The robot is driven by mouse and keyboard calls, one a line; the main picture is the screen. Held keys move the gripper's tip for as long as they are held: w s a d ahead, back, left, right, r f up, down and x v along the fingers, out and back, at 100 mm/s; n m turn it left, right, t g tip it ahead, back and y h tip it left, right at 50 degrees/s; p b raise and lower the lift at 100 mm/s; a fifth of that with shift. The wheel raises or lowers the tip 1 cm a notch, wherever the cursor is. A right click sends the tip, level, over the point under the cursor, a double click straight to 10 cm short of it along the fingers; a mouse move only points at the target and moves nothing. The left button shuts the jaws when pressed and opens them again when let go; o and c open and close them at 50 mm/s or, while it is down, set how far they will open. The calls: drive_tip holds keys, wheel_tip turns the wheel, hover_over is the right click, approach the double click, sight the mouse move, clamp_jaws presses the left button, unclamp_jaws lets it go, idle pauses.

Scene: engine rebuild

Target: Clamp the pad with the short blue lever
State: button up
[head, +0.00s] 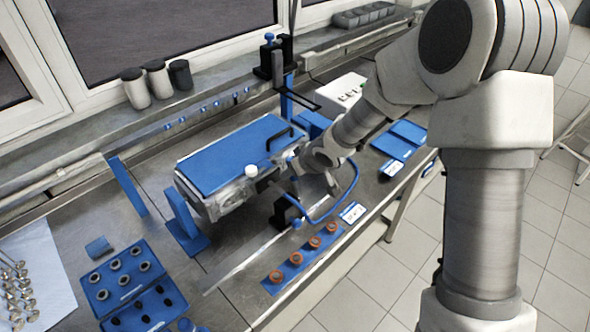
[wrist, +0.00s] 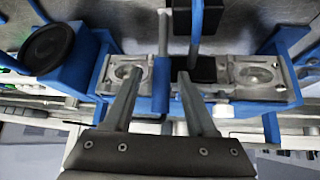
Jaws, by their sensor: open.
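In the wrist view my gripper (wrist: 159,74) is open, with its two grey fingers apart. A short upright blue bar (wrist: 161,88), which looks like the short blue lever, shows between the fingers; I cannot tell whether either finger touches it. In the head view the flat blue pad (head: 232,153) lies on top of a grey metal engine block (head: 222,205). My wrist reaches down at the pad's front right corner, and the fingers are largely hidden there. A black clamp post (head: 287,212) with a blue knob stands in front of the block.
A curved blue tube (head: 340,208) loops beside my wrist. A blue strip (head: 291,269) with several orange-brown rings lies at the front. A blue tray (head: 122,281) of rings sits at front left. A tall black and blue stand (head: 275,65) rises behind the block.

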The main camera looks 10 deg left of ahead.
drive_tip(key=p+v, duration=0.4)
drive_tip(key=v, duration=1.3)
idle(0.5)
drive_tip(key=shift+s+d+r, duration=0.1)
idle(0.4)
